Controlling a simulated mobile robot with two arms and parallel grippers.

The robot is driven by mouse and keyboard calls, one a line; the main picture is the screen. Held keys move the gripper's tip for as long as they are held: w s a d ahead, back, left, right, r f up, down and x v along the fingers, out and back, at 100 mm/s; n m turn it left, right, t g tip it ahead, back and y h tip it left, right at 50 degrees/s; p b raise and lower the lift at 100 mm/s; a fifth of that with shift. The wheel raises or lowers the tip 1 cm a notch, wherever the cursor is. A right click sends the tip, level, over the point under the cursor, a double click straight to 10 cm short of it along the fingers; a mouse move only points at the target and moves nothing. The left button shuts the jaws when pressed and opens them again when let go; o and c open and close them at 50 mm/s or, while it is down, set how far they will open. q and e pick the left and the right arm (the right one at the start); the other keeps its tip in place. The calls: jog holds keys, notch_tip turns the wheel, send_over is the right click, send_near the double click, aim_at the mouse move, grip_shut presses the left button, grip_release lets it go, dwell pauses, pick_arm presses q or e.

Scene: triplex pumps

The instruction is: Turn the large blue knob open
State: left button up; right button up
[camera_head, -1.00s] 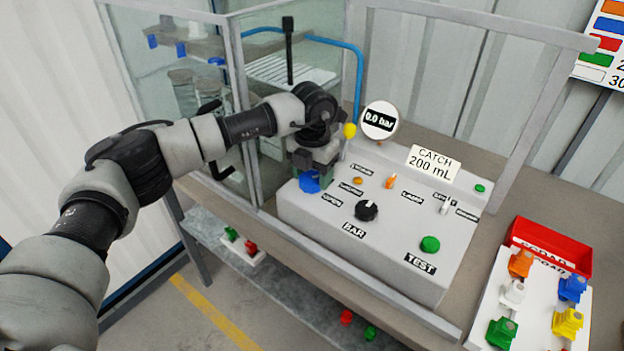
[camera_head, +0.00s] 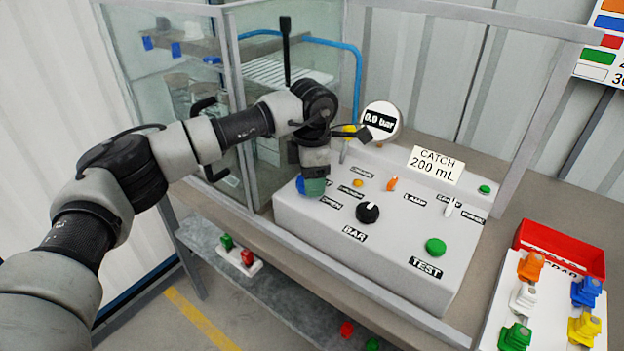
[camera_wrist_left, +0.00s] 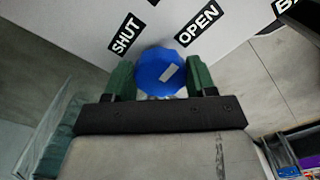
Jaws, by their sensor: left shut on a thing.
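The large blue knob (camera_wrist_left: 160,71) sits on the pale console between the labels SHUT (camera_wrist_left: 125,33) and OPEN (camera_wrist_left: 199,23) in the left wrist view. A light mark on the knob slants toward the OPEN side. My left gripper (camera_wrist_left: 161,80) has its green fingers on both sides of the knob and is shut on it. In the head view the knob (camera_head: 300,184) is partly hidden by my left gripper (camera_head: 313,186), at the console's left end. My right gripper is not in view.
The console (camera_head: 390,255) also carries a black BAR knob (camera_head: 368,212), a green TEST button (camera_head: 435,247) and a gauge (camera_head: 380,122) reading 0.0 bar. A glass enclosure stands behind my left arm. A red bin (camera_head: 560,249) and coloured parts lie at right.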

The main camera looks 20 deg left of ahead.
pick_arm(q)
jog(key=shift+m, duration=0.6)
jog(key=shift+r, duration=0.1)
jog(key=o, duration=0.9)
notch_tip(320, 180, up, 11)
jog(key=shift+f+b, duration=0.15)
jog(key=shift+b, duration=0.4)
jog(key=shift+s+f, duration=0.1)
